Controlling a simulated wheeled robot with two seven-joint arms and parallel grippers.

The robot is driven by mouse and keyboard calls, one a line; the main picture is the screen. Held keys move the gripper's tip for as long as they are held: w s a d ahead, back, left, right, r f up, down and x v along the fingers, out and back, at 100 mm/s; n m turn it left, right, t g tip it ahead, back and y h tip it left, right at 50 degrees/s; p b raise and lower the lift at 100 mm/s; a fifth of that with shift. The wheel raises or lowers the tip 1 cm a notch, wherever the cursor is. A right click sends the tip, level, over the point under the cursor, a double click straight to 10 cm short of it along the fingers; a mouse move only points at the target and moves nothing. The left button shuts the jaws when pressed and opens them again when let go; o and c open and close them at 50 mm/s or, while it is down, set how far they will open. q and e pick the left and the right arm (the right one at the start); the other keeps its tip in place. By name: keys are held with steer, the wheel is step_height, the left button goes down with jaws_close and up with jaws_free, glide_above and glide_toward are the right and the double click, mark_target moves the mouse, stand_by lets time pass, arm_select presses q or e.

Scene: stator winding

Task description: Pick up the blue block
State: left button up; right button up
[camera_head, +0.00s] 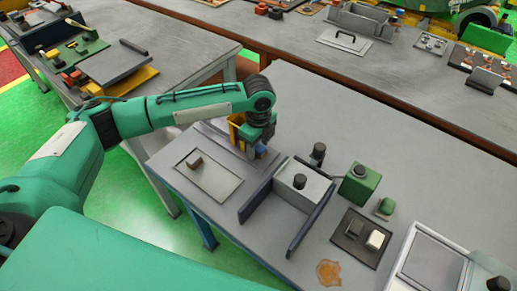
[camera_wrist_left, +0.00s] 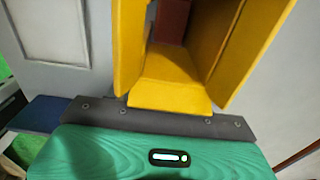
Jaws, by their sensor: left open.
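The blue block (camera_head: 262,149) shows as a small blue patch at my left gripper (camera_head: 256,151) in the head view, partly hidden by the gripper. I cannot make out the blue block there. My right gripper is not in view.
A green box (camera_head: 359,184) and a dark tray (camera_head: 345,250) are farther right. Other benches stand behind.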

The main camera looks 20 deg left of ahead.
arm_select(q)
steer(key=c, duration=1.1)
